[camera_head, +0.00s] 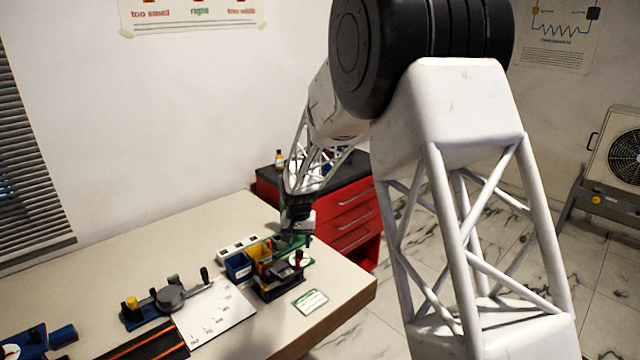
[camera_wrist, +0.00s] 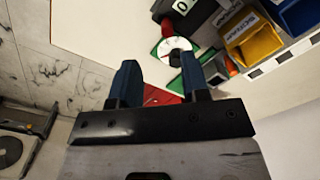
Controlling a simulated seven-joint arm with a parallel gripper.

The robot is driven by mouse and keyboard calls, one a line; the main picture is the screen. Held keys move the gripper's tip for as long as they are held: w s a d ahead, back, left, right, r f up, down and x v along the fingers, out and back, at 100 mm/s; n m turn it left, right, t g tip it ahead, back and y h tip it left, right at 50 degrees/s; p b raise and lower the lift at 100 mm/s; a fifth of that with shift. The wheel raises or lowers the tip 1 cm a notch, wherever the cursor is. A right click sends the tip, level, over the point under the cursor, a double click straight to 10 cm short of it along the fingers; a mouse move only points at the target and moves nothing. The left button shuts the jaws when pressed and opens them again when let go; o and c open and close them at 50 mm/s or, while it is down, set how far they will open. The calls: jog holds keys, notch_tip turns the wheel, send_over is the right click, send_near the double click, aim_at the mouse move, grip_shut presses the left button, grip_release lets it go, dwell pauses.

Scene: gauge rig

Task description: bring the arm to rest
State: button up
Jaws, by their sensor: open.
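My gripper (camera_wrist: 158,80) is open in the wrist view, with two blue fingers apart and nothing between them. In the head view my gripper (camera_head: 298,238) is small and hangs over the back right part of the table, close to the gauge rig (camera_head: 278,283). Its fingers are hard to make out there. In the wrist view a round white dial (camera_wrist: 173,48) on a green base lies just beyond the fingertips. I cannot tell whether the fingers touch anything.
A blue bin (camera_head: 238,267) and a yellow bin (camera_head: 259,254) stand beside the rig. A white card (camera_head: 310,301) lies near the right edge of the pale table (camera_head: 345,285). A red drawer cabinet (camera_head: 352,215) stands behind. A scale plate (camera_head: 213,314) lies further left.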

jog(key=s+d+r+t, duration=0.1)
jog(key=s+d+r, duration=1.7)
jog(key=s+r, duration=0.15)
jog(key=s+d, duration=0.3)
jog(key=s, duration=0.6)
jog(key=s+d+r+t, duration=0.1)
jog(key=s+d, duration=0.3)
jog(key=s, duration=0.6)
jog(key=s+d, duration=0.4)
jog(key=s, duration=0.5)
jog(key=shift+s+d+r+t, duration=0.15)
jog(key=shift+r+t, duration=0.05)
jog(key=shift+t, duration=0.1)
